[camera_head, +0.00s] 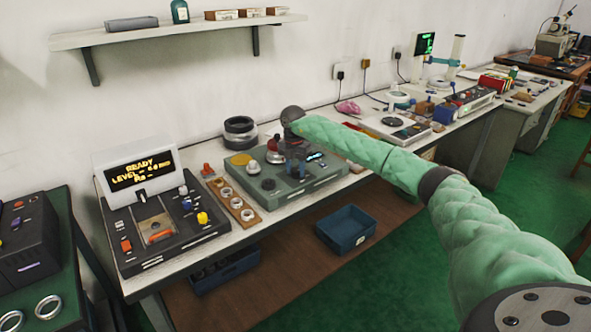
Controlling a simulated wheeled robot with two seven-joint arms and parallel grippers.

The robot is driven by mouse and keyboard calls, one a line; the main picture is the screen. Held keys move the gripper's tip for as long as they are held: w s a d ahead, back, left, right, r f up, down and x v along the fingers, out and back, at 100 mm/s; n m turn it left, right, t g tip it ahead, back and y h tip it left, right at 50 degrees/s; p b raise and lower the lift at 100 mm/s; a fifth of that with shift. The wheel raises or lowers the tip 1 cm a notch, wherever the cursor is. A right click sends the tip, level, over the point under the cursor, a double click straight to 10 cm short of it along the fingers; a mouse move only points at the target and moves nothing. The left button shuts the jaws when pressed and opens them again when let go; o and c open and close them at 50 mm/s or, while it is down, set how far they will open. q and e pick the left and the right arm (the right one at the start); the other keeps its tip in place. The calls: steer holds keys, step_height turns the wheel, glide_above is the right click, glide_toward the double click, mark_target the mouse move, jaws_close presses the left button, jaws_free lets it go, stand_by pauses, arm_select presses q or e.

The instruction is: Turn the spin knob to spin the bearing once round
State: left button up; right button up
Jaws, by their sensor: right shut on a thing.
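My right gripper (297,168) points down over the green instrument box (318,179) on the bench. It is shut on what appears to be the spin knob, which the fingers hide. A red-topped part (273,151) sits just left of the gripper. I cannot make out the bearing itself. My left gripper is not in view.
A wooden rack (234,203) with several rings lies left of the green box. Further left stands a black console (161,227) with a lit display reading READY (141,171). Dark stacked rings (240,131) stand behind. A blue bin (346,229) sits below the bench.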

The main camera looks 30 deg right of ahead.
mark_target(295, 170)
steer(key=shift+d+r, duration=0.1)
steer(key=shift+r, duration=0.05)
steer(key=o, duration=0.9)
steer(key=shift+c, duration=0.2)
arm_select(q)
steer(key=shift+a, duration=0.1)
arm_select(e)
steer(key=shift+o, duration=0.7)
steer(key=r+b, duration=0.1)
steer(key=r, duration=0.5)
steer(key=shift+w+r+b, duration=0.1)
steer(key=shift+w+b, duration=0.1)
steer(key=shift+b, duration=0.1)
steer(key=shift+r, duration=0.7)
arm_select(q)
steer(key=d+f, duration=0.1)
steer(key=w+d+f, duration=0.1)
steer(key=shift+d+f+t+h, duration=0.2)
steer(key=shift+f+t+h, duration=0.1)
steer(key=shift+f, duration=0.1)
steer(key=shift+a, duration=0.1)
